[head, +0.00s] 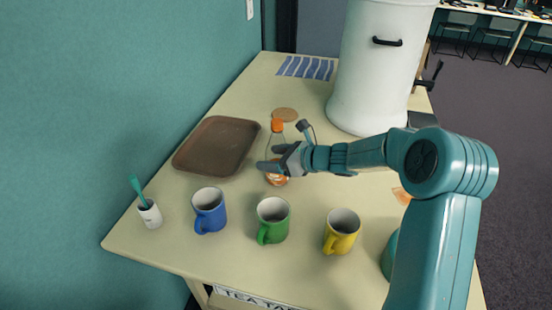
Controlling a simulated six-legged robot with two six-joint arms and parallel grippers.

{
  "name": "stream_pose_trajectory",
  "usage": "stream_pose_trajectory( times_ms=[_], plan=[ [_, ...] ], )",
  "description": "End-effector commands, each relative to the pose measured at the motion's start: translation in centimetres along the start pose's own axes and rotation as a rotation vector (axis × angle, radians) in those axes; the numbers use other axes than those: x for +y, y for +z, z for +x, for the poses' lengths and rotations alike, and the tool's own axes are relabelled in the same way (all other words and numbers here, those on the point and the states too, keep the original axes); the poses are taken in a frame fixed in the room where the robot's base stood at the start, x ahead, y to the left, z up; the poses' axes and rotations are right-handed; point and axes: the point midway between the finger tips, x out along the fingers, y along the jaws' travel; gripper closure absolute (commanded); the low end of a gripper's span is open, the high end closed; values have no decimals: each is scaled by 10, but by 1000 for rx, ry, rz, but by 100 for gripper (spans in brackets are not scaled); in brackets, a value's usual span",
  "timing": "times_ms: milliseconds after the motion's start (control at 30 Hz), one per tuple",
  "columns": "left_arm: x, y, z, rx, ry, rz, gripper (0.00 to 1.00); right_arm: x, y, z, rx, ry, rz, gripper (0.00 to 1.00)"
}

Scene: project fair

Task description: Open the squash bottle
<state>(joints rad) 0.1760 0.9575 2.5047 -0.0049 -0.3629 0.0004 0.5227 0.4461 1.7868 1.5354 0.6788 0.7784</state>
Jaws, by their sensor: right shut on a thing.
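The squash bottle (277,180) stands upright on the table, clear with an orange cap (277,125) that is on its top. My right gripper (270,157) reaches in from the right and is shut on the bottle's body, below the cap. The fingers and hand hide part of the bottle's middle. My left gripper is not in view.
Blue (210,211), green (273,221) and yellow (341,232) mugs stand in front of the bottle. A brown tray (215,146) lies to the left. A white urn (375,70) stands behind right. A cork coaster (285,114) lies behind; a small white pot (150,215) stands front left.

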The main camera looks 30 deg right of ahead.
Motion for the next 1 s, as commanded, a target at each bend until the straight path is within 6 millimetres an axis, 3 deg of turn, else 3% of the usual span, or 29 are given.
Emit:
stream_pose_trajectory(
  times_ms=[267,467,700,800,1000],
  plan=[
    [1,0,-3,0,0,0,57,0,17,-7,-3,-1,-3,65],
    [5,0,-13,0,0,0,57,0,63,-26,-5,-3,-6,65],
    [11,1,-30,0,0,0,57,0,134,-55,-4,-2,-7,65],
    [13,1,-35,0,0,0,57,1,155,-64,-3,-1,-6,65],
    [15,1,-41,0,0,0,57,1,180,-75,-2,-1,-2,65]
  ],
)
